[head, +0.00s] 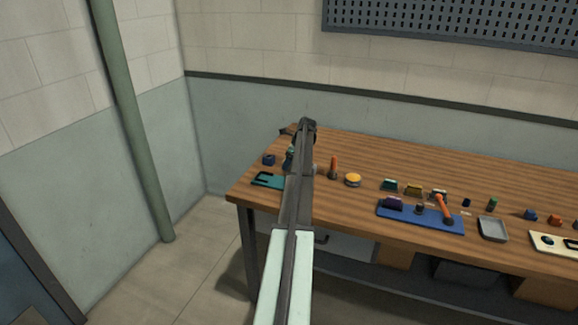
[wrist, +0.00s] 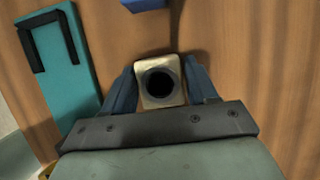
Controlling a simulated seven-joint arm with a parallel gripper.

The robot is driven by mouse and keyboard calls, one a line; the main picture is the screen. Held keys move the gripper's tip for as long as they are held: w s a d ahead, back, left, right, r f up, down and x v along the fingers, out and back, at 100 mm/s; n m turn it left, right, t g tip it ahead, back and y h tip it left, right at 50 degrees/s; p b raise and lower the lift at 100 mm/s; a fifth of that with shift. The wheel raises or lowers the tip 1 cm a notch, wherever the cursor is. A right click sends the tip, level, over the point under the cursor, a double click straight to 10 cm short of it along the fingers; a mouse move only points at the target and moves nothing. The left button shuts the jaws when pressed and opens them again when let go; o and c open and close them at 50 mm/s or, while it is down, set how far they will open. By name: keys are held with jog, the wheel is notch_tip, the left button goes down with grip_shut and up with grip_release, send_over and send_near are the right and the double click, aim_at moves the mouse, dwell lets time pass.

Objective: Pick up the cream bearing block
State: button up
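The cream bearing block (wrist: 146,98), with a round dark hole in its face, is in the middle of the wrist view. My gripper (wrist: 160,66) has its two blue fingers on either side of the block, very near its left and right faces. Whether they touch it I cannot tell. In the head view my gripper (head: 306,126) is over the left part of the workbench; my arm hides the block there. Whether the block rests on the bench top is not clear.
A teal plate with a dark bracket (wrist: 60,60) lies left of my gripper in the wrist view. A blue block (wrist: 146,4) is at the top edge. The wooden bench (head: 400,160) holds an orange-handled tool (head: 333,163), a yellow round part (head: 353,179) and a blue tray (head: 440,222) farther right.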

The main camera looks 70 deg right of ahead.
jog(key=c, duration=1)
